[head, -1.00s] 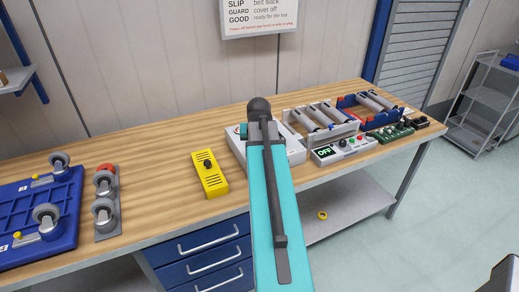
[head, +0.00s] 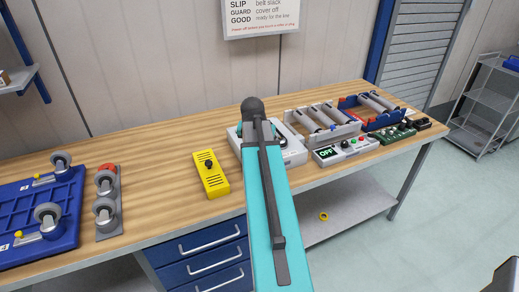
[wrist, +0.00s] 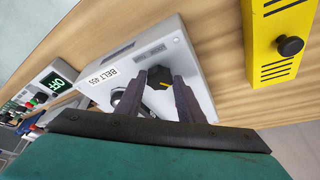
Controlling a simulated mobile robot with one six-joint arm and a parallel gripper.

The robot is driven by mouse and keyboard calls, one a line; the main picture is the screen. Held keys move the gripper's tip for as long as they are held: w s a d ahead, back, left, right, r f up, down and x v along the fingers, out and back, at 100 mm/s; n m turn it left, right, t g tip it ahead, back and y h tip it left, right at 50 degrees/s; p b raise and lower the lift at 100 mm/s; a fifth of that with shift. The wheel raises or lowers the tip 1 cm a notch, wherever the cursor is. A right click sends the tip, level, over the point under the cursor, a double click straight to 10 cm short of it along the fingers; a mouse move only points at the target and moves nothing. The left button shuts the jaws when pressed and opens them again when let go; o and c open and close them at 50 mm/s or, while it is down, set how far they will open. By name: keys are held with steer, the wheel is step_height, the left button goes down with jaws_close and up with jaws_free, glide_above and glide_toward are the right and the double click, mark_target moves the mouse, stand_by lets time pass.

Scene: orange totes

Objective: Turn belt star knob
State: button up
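The black star knob (wrist: 159,76) with a yellow mark sits on a white box (wrist: 188,62) labelled "BELT 455" in the wrist view. My gripper (wrist: 158,82) has its two dark fingers apart, one on each side of the knob. I cannot tell whether the fingers press on it. In the head view, the white box (head: 295,154) stands on the bench, and my arm hides the knob and fingers.
A yellow box with a black knob (head: 212,175) stands left of the white box. A control panel showing OFF (head: 345,150) and trays of rollers (head: 322,122) lie to the right. Grey casters (head: 106,200) and a blue caster plate (head: 38,210) are at the far left of the wooden bench.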

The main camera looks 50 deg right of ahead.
steer(key=o, duration=0.4)
steer(key=shift+c, duration=0.2)
steer(key=shift+a+r, duration=0.1)
steer(key=shift+r, duration=0.05)
steer(key=b+v, duration=0.3)
steer(key=v, duration=1)
steer(key=shift+r, duration=0.3)
stand_by(0.6)
